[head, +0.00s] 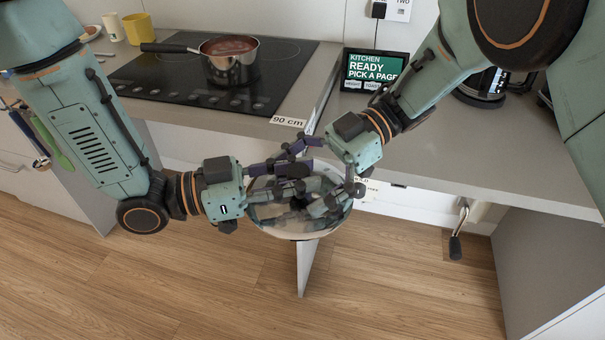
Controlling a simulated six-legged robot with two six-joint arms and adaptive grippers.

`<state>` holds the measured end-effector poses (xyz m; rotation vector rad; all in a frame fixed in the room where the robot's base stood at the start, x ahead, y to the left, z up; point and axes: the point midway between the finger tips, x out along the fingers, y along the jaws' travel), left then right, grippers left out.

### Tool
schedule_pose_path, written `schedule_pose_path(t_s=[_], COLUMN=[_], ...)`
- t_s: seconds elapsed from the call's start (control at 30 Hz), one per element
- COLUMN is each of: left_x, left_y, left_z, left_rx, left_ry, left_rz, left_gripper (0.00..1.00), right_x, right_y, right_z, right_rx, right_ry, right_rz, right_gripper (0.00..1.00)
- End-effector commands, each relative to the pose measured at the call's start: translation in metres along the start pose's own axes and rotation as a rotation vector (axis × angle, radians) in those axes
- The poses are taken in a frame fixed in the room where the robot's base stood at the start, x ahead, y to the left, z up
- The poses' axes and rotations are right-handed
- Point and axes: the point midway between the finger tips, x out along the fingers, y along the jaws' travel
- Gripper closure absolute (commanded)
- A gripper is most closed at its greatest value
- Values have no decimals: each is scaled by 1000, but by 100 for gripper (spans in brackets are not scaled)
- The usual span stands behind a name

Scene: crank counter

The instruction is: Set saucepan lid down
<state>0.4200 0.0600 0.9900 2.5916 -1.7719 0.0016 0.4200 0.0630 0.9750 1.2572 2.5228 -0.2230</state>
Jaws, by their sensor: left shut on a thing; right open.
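The saucepan lid (275,222), a shiny round piece, is in front of the counter edge, above the floor. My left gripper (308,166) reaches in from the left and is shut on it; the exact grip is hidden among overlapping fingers. My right gripper (342,194) is open at the lid's right side, with its fingers pointing down over it; I cannot tell whether they touch. The saucepan (230,60) stands uncovered on the black hob, with reddish-brown contents and its handle pointing left.
The hob (160,85) is clear in front of the pan. The right counter (470,150) has bare room. A crank (458,230) hangs below it. Yellow (138,28) and white (113,26) cups stand back left.

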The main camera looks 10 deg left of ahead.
Motion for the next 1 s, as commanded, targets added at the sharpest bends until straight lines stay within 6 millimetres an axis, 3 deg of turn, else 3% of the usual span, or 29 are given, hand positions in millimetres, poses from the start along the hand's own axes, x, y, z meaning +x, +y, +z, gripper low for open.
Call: schedule_pose_path(t_s=[0.13, 0.93, 0.97, 1.0], left_x=[0, 0, 0, 0], left_y=[0, 0, 0, 0], left_z=[0, -2, -2, -2], left_rx=[0, 1, 1, 1], left_ry=[1, 7, 7, 7], left_rz=[0, 1, 1, 1], left_gripper=[100, 100, 69, 66], right_x=[0, 1, 1, 1], right_y=[0, 0, 0, 0], right_z=[0, 2, 2, 2], right_rx=[0, 1, 1, 1], right_ry=[0, -4, -3, -4], right_rz=[0, -1, -1, -1], right_gripper=[2, 70, 70, 76])
